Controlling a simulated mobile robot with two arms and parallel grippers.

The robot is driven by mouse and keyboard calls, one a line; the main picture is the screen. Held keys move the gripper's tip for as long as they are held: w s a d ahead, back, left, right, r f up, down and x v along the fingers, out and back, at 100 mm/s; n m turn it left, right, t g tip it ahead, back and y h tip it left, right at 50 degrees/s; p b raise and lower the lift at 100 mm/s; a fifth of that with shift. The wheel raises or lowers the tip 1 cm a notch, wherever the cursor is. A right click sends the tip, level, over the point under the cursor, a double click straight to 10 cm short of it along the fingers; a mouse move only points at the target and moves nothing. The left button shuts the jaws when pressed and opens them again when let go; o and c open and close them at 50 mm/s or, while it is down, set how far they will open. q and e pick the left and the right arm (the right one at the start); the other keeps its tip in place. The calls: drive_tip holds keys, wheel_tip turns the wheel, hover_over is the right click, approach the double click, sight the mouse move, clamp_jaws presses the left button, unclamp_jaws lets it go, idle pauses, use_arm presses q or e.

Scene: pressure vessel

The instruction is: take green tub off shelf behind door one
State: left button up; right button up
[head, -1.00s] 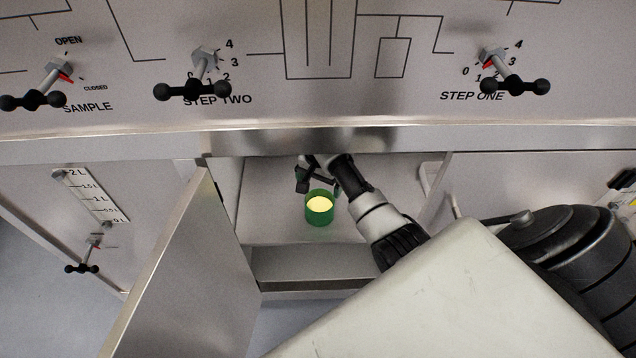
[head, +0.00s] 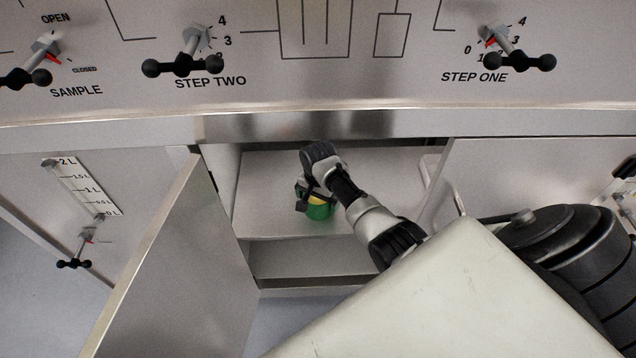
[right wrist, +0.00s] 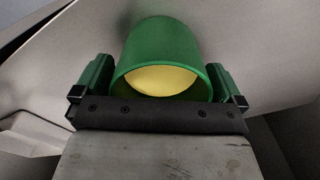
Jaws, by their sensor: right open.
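The green tub (head: 320,212), with pale yellow contents, stands on the upper shelf (head: 272,215) inside the open cabinet. My right gripper (head: 306,198) is at the tub, and its hand hides part of the tub's top in the head view. In the right wrist view the tub (right wrist: 165,45) lies between the two fingers (right wrist: 160,85), one on each side. The fingers are open; whether either one touches the tub's wall I cannot tell. The left gripper does not show in either view.
An open door (head: 150,265) stands out at the left of the cabinet opening. Another door panel with a handle (head: 452,188) is at the right. A lower shelf (head: 310,260) lies below. The panel with valve handles (head: 183,67) overhangs the opening.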

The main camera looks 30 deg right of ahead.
drive_tip(key=shift+c, duration=0.2)
drive_tip(key=c, duration=1)
drive_tip(key=shift+w+r, duration=0.1)
drive_tip(key=shift+c, duration=0.8)
drive_tip(key=shift+r, duration=0.15)
